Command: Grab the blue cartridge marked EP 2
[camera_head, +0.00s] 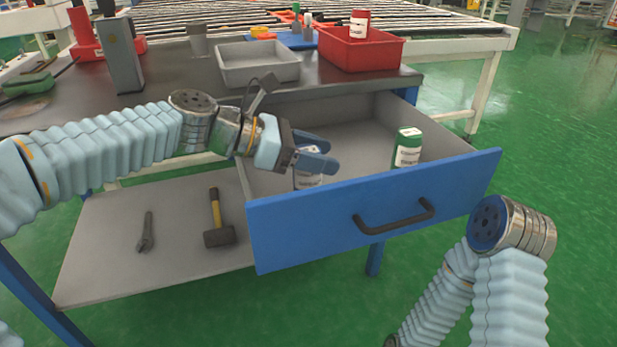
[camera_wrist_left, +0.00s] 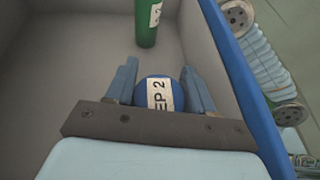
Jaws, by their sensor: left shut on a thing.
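The blue cartridge (camera_wrist_left: 158,93) carries a white label reading EP 2 and stands in the open drawer (camera_head: 375,214). My left gripper (camera_wrist_left: 162,85) has a finger on each side of it and is shut on it. In the head view, my left gripper (camera_head: 318,156) reaches down into the drawer near its front left, and the cartridge (camera_head: 308,182) shows only in part below the fingers. My right arm (camera_head: 490,270) is at the lower right, outside the drawer; its gripper is not in view.
A green cartridge (camera_head: 408,147) with a white label stands in the drawer to the right; it also shows in the wrist view (camera_wrist_left: 147,22). A red bin (camera_head: 375,54) and a grey tray (camera_head: 258,70) stand on the bench. A hammer (camera_head: 217,222) and wrench (camera_head: 146,232) lie on the lower shelf.

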